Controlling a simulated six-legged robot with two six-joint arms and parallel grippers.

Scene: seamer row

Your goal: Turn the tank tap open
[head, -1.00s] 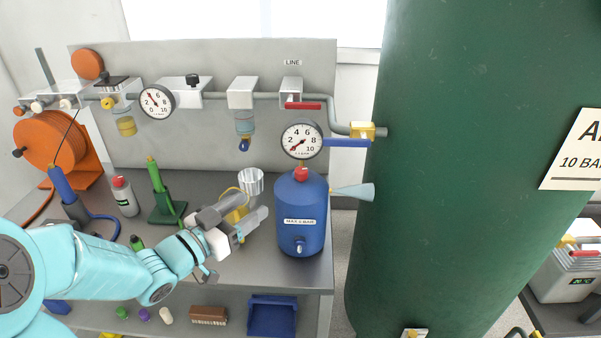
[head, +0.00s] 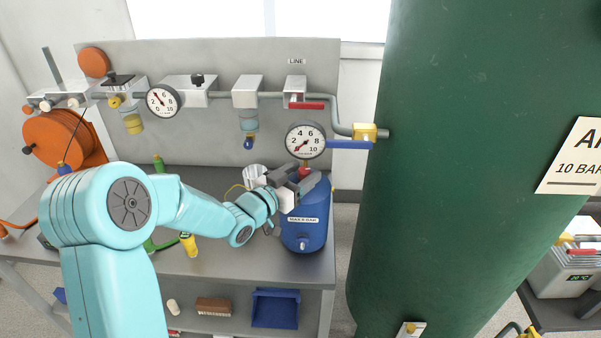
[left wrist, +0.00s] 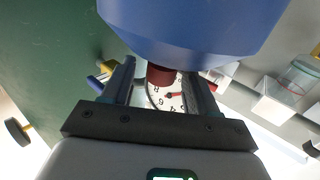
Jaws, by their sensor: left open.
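The yellow valve (head: 364,132) sits on the pipe where it meets the big green tank (head: 455,170). Its blue lever (head: 348,144) points left, roughly level. Both also show small in the left wrist view, the yellow body (left wrist: 107,68) above the blue lever (left wrist: 96,84). My left gripper (head: 306,178) is at the top of the small blue vessel (head: 304,232), left of and below the lever. Its open fingers (left wrist: 164,88) appear on either side of the vessel's red cap (left wrist: 160,75); contact is unclear. The right gripper is not seen.
A pressure gauge (head: 305,141) stands above the blue vessel, just behind my gripper. A red lever (head: 307,106) is on the line valve of the back panel (head: 215,65). The grey bench (head: 215,262) holds several items. Floor shows between bench and green tank.

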